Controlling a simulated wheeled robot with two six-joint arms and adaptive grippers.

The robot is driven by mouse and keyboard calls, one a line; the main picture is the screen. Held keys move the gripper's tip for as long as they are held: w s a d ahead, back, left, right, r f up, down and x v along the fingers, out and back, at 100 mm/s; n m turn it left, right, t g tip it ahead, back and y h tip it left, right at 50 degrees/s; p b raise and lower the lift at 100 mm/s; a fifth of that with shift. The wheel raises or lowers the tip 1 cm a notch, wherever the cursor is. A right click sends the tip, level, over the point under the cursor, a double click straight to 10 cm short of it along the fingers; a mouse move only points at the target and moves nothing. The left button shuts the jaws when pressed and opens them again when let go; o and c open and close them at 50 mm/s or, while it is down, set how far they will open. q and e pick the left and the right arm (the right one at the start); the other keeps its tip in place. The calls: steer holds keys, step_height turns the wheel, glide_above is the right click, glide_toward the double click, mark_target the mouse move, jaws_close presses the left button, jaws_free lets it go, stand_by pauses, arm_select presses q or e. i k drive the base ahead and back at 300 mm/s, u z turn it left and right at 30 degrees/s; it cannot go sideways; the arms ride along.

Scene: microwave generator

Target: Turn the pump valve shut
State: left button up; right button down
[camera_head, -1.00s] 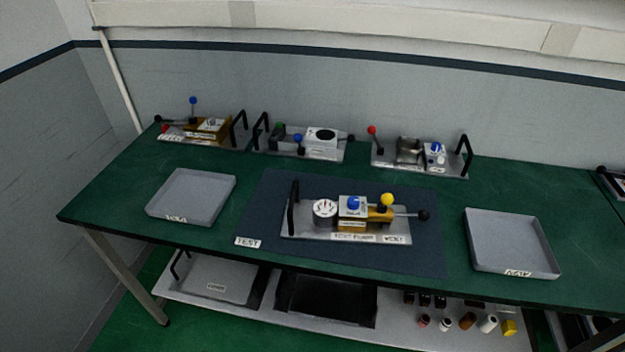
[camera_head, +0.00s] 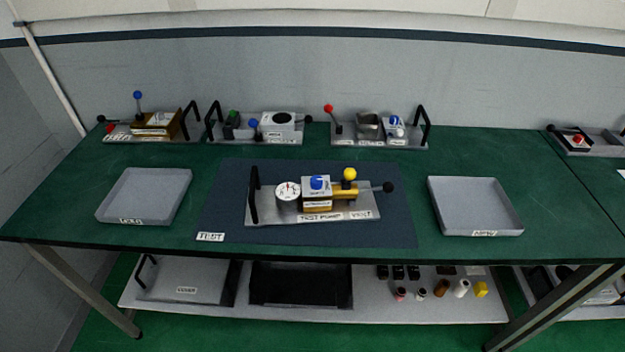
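The test pump (camera_head: 315,205) stands on a dark blue mat (camera_head: 385,230) in the middle of the green table. It has a metal base plate, a white round gauge (camera_head: 288,191), a blue knob (camera_head: 317,182) on a white and yellow block, and a yellow knob (camera_head: 349,174) on a yellow cylinder. A lever with a black ball (camera_head: 388,187) sticks out to the right, and a black handle (camera_head: 253,195) stands at the left. Labels on the base front seem to read "TEST PUMP" and "VENT". Neither of my grippers shows in the head view.
Grey trays stand left (camera_head: 144,195) and right (camera_head: 474,205) of the mat. Several fixtures with levers line the table's back, including one with a red ball lever (camera_head: 329,108). A lower shelf (camera_head: 370,305) holds a tray and small bottles. The table between these is clear.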

mark_target(316, 182)
steer(key=u, duration=1.9)
steer(key=k, duration=0.85)
steer(key=z, duration=1.45)
steer(key=i, duration=0.5)
steer(key=z, duration=0.05)
